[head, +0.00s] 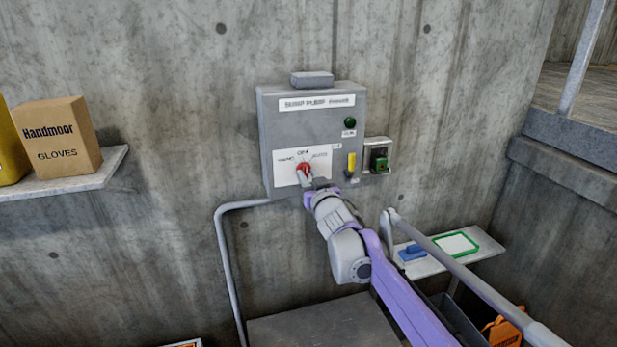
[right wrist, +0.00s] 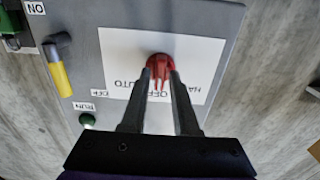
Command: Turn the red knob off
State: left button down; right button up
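The red knob (head: 304,169) sits on a white label plate low on a grey control box (head: 273,135) on the concrete wall. In the right wrist view the red knob (right wrist: 160,67) is seen upside down, with the OFF, AUTO and partly covered HAND lettering around it. My right gripper (head: 308,181) is at the knob. Its two dark fingertips (right wrist: 162,76) lie on either side of the knob's grip and appear closed on it. The fingers partly hide the label, so I cannot tell exactly where the knob points. My left gripper is not in view.
The box also carries a yellow-handled switch (head: 351,162) and a green lamp (head: 350,122). A shelf (head: 108,168) with a glove carton (head: 62,140) is at left. A grey rail (head: 465,277) crosses at lower right.

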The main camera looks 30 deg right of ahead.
jog(key=shift+o, duration=1)
jog(key=shift+s, duration=0.1)
jog(key=v, duration=1)
jog(key=shift+s+b, duration=0.3)
jog(key=shift+b, duration=0.1)
jog(key=s+a+f+n+g+y+p, duration=0.1)
jog(key=s+a+f+g, duration=0.3)
jog(key=s+a+f, duration=0.2)
jog(key=s+a+f+n+g+y+p, duration=0.1)
jog(key=s+a+f+g, duration=0.3)
jog(key=s+f, duration=0.6)
jog(key=s+a+f+g+y+p, duration=0.2)
jog(key=s+a+f+g, duration=0.2)
jog(key=s+a+f, duration=0.4)
jog(key=s, duration=0.3)
jog(key=shift+f+n, duration=0.15)
jog(key=shift+n, duration=0.25)
